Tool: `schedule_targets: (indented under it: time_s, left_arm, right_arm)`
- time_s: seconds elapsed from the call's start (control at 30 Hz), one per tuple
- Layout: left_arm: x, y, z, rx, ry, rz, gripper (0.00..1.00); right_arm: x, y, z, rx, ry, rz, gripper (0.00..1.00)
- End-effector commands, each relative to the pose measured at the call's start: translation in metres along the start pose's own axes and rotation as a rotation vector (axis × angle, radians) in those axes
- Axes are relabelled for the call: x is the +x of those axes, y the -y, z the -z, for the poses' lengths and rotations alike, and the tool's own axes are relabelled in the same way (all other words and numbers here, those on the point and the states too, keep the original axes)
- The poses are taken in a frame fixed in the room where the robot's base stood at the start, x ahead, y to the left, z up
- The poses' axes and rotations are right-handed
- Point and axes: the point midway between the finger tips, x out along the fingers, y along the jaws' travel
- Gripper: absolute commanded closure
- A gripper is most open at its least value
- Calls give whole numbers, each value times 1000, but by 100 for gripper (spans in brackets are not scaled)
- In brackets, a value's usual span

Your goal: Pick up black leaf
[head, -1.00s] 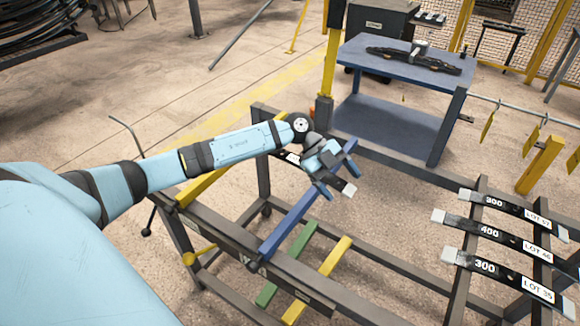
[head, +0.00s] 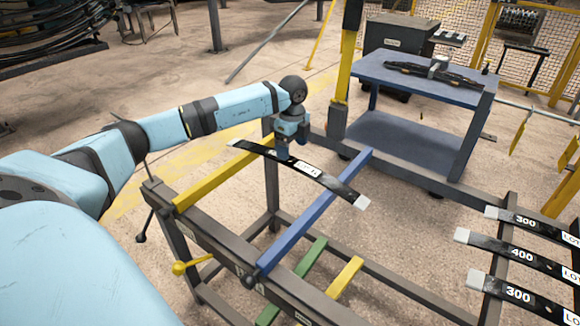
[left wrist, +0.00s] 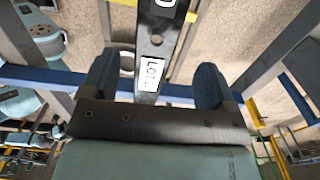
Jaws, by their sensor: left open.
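The black leaf (head: 330,182) is a long, slightly bowed dark strip with pale ends and a white label. In the head view it lies across the yellow bar (head: 215,180) and the blue bar (head: 310,217) of the rack. My left gripper (head: 284,153) points down at the leaf, left of its label, and partly hides it. In the left wrist view the leaf (left wrist: 156,40) runs between the two spread fingers of the left gripper (left wrist: 158,68), with gaps on both sides. Fingertip height against the leaf is unclear. My right gripper is out of view.
More black leaves, marked 300 (head: 505,291) and 400 (head: 520,253), lie on the rack at right. A blue table (head: 400,75) behind carries dark parts. A yellow post (head: 345,80) stands beyond the rack. Lower green (head: 300,270) and yellow bars sit beneath.

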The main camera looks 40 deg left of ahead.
Motion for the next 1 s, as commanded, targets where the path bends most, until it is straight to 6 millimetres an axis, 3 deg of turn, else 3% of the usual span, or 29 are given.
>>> schedule_targets:
  time_s: [0.17, 0.5, 0.73, 1.0]
  left_arm:
    - [10, -1, 0, 1, -1, 0, 19]
    - [54, -5, 2, 2, -1, -1, 19]
    - [55, -5, 2, 1, -1, 1, 19]
    - [55, -5, 2, 1, -1, 1, 78]
  right_arm:
    - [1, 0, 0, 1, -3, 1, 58]
    - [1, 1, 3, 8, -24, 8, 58]
    - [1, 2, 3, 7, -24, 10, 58]
    - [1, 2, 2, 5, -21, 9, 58]
